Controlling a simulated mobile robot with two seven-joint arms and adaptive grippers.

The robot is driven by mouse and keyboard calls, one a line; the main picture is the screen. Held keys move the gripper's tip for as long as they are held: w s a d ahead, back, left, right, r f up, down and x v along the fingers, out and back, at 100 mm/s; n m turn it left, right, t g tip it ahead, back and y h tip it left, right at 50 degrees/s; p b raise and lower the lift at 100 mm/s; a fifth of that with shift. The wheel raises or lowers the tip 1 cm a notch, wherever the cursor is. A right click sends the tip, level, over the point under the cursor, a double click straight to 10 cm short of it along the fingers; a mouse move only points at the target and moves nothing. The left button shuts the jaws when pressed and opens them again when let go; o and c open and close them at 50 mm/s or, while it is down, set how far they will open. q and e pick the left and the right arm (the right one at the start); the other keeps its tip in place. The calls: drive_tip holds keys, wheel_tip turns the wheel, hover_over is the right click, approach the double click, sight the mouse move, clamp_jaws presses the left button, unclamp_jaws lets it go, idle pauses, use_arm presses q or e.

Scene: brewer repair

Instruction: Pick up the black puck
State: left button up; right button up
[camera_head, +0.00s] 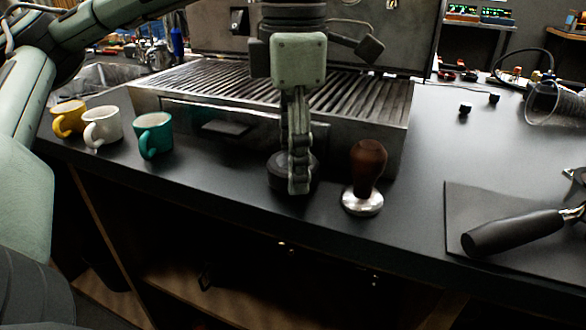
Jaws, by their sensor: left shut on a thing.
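The black puck (278,169) is a low dark cylinder at the front of the black counter, just before the brewer. My left gripper (299,178) reaches down from above, its green housing over the brewer's front edge. Its fingers are at the puck and shut on it, and they cover part of it. The puck appears at or very near counter height; I cannot tell whether it touches the counter. My right gripper does not show.
A tamper (366,178) with a brown handle stands close to the right. Yellow (69,118), white (103,127) and teal (154,136) cups stand left. The brewer (355,98) rises behind. A portafilter (515,232) lies on a dark mat (470,197) at the right.

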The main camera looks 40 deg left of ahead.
use_arm(q)
drive_tip(key=c, duration=0.4)
